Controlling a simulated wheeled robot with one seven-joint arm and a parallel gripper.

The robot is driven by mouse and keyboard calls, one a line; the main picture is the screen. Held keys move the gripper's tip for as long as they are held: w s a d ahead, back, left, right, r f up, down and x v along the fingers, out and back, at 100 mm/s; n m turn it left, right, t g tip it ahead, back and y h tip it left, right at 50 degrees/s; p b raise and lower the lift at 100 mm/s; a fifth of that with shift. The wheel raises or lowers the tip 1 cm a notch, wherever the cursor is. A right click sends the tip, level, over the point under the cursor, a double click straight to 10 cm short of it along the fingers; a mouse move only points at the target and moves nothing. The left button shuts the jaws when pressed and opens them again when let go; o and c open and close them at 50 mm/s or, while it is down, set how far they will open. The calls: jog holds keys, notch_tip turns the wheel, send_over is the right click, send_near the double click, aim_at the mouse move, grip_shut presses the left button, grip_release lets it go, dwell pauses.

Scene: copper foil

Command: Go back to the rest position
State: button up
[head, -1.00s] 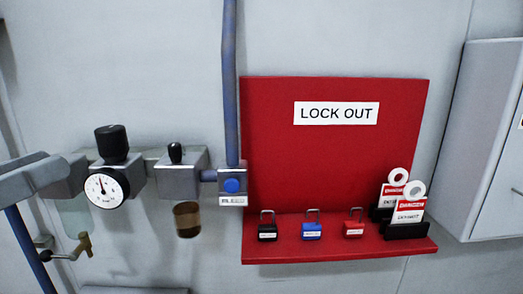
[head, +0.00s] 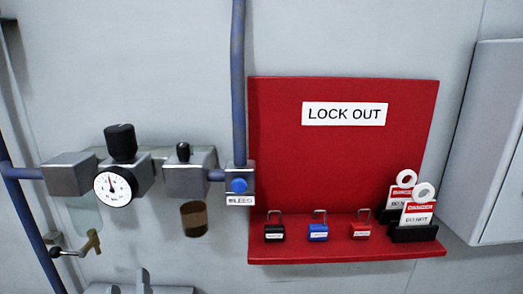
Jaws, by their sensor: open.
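My gripper (head: 128,284) shows only at the bottom edge of the head view, left of centre. The rest of the gripper and the arm are out of view.
On the wall are a gauge (head: 114,186), grey valve blocks (head: 188,172), a brown-filled bowl (head: 194,219), a blue pipe (head: 238,80) and a small tap (head: 75,248). A red LOCK OUT board (head: 300,165) carries padlocks and danger tags. A grey cabinet (head: 490,140) stands right.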

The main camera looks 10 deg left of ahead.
jog(key=s+d+f+m, duration=0.15)
jog(key=d+f, duration=0.25)
jog(key=d, duration=0.4)
jog(key=s+d+f+m+h, duration=0.1)
jog(key=s+d+f, duration=0.2)
jog(key=d, duration=0.6)
jog(key=s+d+f+m, duration=0.15)
jog(key=d+f, duration=0.25)
jog(key=d, duration=0.4)
jog(key=s+d+f+m+h, duration=0.2)
jog(key=s+d+m+h, duration=0.2)
jog(key=s+d, duration=0.5)
jog(key=s+d+f+m+h, duration=0.2)
jog(key=s+d+m+h, duration=0.2)
jog(key=s+d, duration=0.6)
jog(key=d+h, duration=0.2)
jog(key=d, duration=0.2)
jog(key=shift+d+f+g, duration=0.35)
jog(key=shift+d+g, duration=0.05)
